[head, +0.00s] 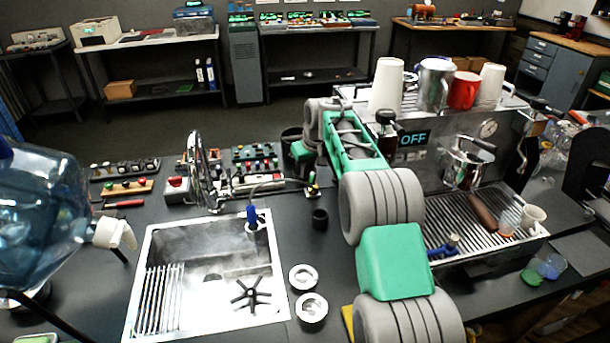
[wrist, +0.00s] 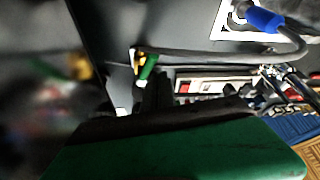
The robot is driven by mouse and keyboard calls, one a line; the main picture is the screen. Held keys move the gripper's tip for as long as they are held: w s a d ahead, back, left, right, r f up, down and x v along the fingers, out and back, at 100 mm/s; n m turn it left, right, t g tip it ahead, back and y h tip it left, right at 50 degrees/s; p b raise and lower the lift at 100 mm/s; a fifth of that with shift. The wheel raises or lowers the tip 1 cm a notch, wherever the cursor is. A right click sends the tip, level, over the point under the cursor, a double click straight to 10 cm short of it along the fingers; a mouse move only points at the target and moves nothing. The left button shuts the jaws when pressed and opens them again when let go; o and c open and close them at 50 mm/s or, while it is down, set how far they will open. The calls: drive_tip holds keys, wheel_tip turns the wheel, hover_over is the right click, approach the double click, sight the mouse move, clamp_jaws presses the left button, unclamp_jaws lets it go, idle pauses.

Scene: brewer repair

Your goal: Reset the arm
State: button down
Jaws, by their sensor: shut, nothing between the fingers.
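My arm, grey and green, reaches from the bottom right over the counter in the head view, with its end link (head: 302,151) bent down beside the coffee machine. My gripper's fingers are not clear in the head view. In the wrist view my gripper (wrist: 152,95) shows as dark fingers beyond the green housing at the bottom; it is shut and empty. A small green-handled part with a yellow and white base (wrist: 147,68) appears just past the fingertips; I cannot tell whether they touch. It seems to be the small fitting (head: 312,188) on the counter in the head view.
A coffee machine (head: 440,140) reading OFF stands at right, with cups on top. A sink (head: 205,290) with a blue-handled tap (head: 252,215) is at centre left. A large blue water bottle (head: 40,215) stands at far left. Two round metal parts (head: 311,308) sit right of the sink.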

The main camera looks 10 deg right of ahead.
drive_tip(key=v, duration=0.6)
drive_tip(key=shift+f+b, duration=0.1)
drive_tip(key=shift+b, duration=0.3)
drive_tip(key=s+a+r, duration=0.2)
drive_tip(key=s+r, duration=0.3)
drive_tip(key=s, duration=0.5)
drive_tip(key=s+f+m, duration=0.1)
drive_tip(key=s+f, duration=0.3)
drive_tip(key=s, duration=0.9)
drive_tip(key=s+a+f+m+h, duration=0.1)
drive_tip(key=s+f, duration=0.2)
drive_tip(key=s, duration=1)
drive_tip(key=shift+s+f+m, duration=0.4)
drive_tip(key=shift+s+a, duration=0.1)
